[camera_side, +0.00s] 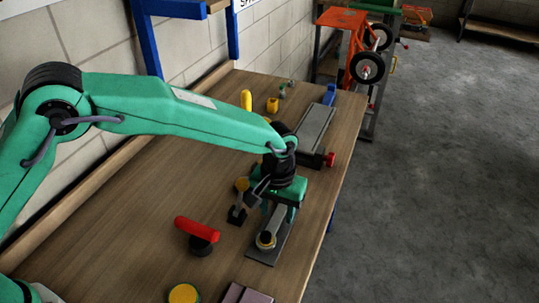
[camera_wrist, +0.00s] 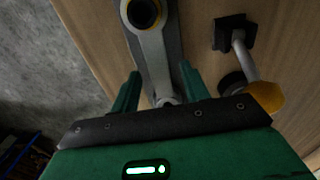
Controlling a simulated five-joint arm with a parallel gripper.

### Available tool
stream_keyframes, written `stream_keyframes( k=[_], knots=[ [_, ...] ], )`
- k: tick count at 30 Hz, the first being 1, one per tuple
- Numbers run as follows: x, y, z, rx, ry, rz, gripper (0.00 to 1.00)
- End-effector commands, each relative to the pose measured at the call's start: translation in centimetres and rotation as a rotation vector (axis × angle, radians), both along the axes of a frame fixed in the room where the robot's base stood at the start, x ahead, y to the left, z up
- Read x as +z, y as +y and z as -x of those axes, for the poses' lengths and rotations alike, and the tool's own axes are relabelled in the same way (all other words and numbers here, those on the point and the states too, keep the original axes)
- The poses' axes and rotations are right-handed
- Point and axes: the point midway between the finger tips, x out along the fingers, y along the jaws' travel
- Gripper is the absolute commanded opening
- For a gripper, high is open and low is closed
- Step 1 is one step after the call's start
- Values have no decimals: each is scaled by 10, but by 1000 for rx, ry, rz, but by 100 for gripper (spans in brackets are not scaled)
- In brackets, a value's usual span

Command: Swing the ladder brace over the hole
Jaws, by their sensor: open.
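A light grey bar (camera_side: 276,222), which I take to be the ladder brace, lies along a dark grey plate (camera_side: 268,256) on the bench. A round brass-ringed pivot (camera_side: 265,240) with a dark centre sits at its near end. In the wrist view the bar (camera_wrist: 153,50) runs from the pivot (camera_wrist: 143,12) down between my fingers. My gripper (camera_side: 279,210) is open over the bar's far end, one finger on each side. In the wrist view my gripper (camera_wrist: 158,77) shows gaps to the bar. The bar's far tip is partly hidden by my gripper. I cannot make out a hole.
A red-handled piece (camera_side: 197,230) stands nearer. A grey vise-like block (camera_side: 315,130) lies beyond. The bench (camera_side: 130,200) is clear at left; its right edge is close.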

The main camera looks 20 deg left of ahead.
Motion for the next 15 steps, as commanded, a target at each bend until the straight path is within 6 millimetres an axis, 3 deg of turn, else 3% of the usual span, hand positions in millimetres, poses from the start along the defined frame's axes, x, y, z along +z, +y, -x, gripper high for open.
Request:
stream_keyframes(
  k=[15],
  knots=[
    [57, 0, -1, 1, -4, 3, 45]
  ],
)
